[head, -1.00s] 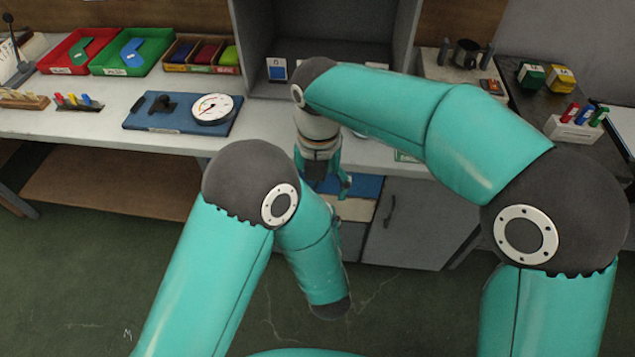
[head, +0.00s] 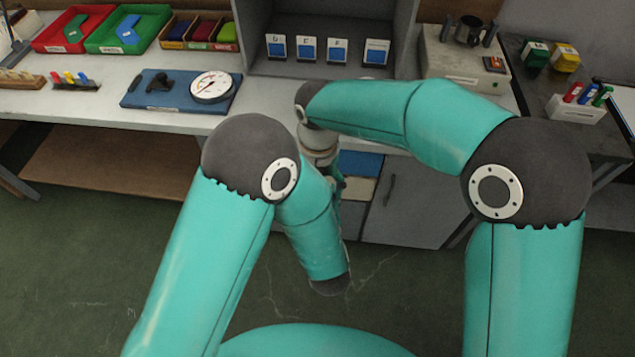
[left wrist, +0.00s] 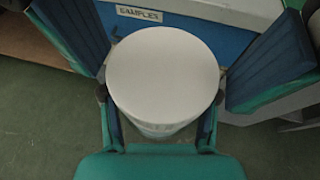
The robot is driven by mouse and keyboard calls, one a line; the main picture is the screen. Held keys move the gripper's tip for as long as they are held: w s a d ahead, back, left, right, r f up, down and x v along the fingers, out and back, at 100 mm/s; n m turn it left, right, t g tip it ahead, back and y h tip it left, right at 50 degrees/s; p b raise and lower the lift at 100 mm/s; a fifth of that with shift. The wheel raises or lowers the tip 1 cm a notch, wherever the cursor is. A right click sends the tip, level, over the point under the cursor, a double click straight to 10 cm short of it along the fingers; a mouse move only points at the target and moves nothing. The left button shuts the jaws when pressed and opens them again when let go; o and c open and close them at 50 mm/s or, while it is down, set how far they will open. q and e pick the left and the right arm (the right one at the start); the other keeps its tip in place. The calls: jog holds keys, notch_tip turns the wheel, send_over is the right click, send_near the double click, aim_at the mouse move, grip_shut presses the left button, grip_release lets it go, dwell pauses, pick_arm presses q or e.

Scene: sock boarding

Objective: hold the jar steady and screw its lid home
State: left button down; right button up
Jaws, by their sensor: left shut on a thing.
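A jar with a flat, pale round top (left wrist: 163,72) fills the middle of the left wrist view. A little of its paler side shows below the top. My left gripper (left wrist: 158,108) is shut on the jar, with one finger against each side. Two wide-apart blue-padded fingers of my right gripper (left wrist: 172,88) flank the jar at upper left and upper right, with gaps to its rim. In the head view the right gripper hangs past my left arm, which hides most of it and the jar. Whether the round top is the lid or the bare jar, I cannot tell.
A blue drawer with a SAMPLES label (left wrist: 139,14) lies behind the jar. On the bench stand a blue board (head: 137,101) with a round dial (head: 211,87), red (head: 52,44) and green (head: 103,45) trays, and a cubby (head: 262,40) with several cards.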

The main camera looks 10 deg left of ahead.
jog(key=c, duration=0.9)
jog(key=m, duration=0.3)
jog(key=shift+c, duration=0.2)
jog(key=o, duration=1.3)
jog(key=shift+r, duration=2.3)
jog(key=shift+c, duration=0.4)
